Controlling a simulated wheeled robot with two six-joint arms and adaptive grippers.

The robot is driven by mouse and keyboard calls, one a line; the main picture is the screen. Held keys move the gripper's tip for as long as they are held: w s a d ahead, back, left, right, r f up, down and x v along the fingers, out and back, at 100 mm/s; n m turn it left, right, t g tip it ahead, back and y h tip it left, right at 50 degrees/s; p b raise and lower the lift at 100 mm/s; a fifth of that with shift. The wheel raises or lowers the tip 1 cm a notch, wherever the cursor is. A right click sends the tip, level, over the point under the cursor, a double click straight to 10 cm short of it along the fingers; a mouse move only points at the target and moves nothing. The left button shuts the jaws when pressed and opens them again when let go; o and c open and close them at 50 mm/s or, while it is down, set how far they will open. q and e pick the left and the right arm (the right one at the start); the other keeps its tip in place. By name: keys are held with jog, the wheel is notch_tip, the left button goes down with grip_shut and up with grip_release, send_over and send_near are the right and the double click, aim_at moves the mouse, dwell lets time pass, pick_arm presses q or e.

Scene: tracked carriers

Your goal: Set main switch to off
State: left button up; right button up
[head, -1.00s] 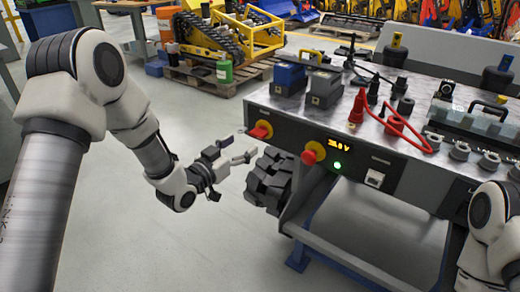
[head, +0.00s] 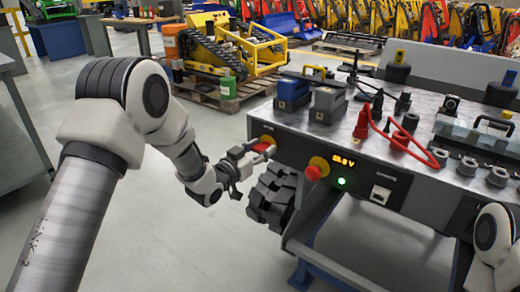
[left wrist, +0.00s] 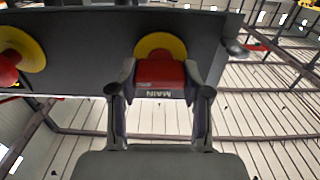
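The main switch, a red handle (head: 264,147) on a yellow disc, sits on the front panel at the left end of the grey bench. In the left wrist view, the red handle (left wrist: 160,73) lies between the two fingers of my left gripper (left wrist: 159,72), with the word MAIN upside down beside it. In the head view my left gripper (head: 252,153) is at the switch, its fingers spread. I cannot tell whether the fingers touch the handle's sides. The voltage display (head: 344,162) glows orange and a green lamp (head: 341,182) is lit. My right gripper is out of view.
A red mushroom button (head: 313,173) on a yellow disc is close to the right of the switch; it also shows in the left wrist view (left wrist: 8,70). A black rubber track (head: 271,194) stands below the switch. The floor to the left is clear.

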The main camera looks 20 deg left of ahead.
pick_arm(q)
jog(key=shift+r, duration=0.1)
jog(key=n+p, duration=0.3)
jog(key=shift+r, duration=0.1)
jog(key=n+p, duration=0.2)
jog(key=n, duration=0.3)
jog(key=shift+a, duration=0.15)
jog(key=n+p, duration=0.2)
jog(key=n, duration=0.2)
jog(key=shift+p, duration=0.3)
jog(key=n, duration=0.2)
jog(key=n+p, duration=0.1)
jog(key=n, duration=0.2)
jog(key=shift+w+a+f+n+p, duration=0.1)
jog(key=shift+f+n+p, duration=0.25)
jog(key=shift+n+p, duration=0.05)
jog(key=o, duration=1.2)
jog(key=shift+c, duration=0.2)
